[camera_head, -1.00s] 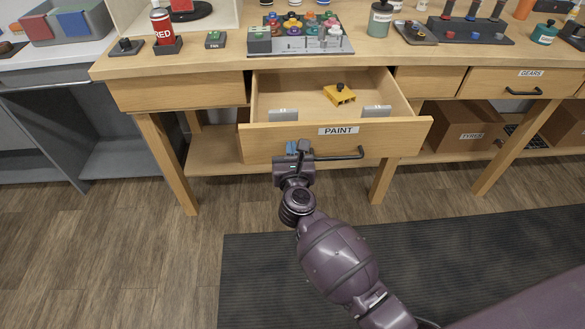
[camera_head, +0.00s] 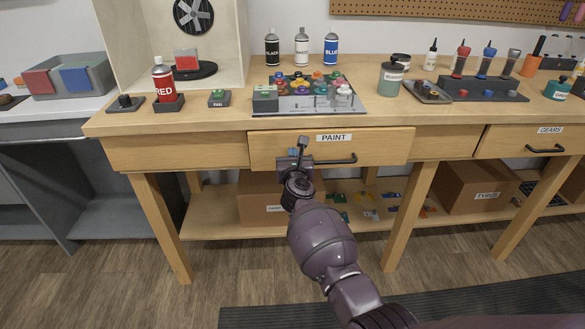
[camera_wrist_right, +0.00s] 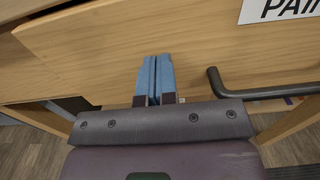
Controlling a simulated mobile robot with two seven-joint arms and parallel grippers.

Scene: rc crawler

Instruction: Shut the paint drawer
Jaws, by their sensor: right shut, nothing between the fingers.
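The paint drawer (camera_head: 375,143) has a pale wooden front with a PAINT label and a dark bar handle (camera_head: 335,161). Its front is in or nearly in line with the bench front, and its inside is hidden. I cannot tell whether a small gap is left. My right gripper (camera_head: 293,153) is at the left part of the drawer front, left of the handle. In the right wrist view its blue fingers (camera_wrist_right: 155,78) are together, empty, with their tips at or against the drawer front (camera_wrist_right: 200,50). The handle (camera_wrist_right: 262,93) is to their right. My left gripper is out of view.
The bench top holds a paint rack (camera_head: 310,95), a red can (camera_head: 163,80) and a grey-green jar (camera_head: 391,77). Below are a lower shelf with cardboard boxes (camera_head: 478,188) and bench legs (camera_head: 160,225). The gears drawer (camera_head: 510,142) is at the right.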

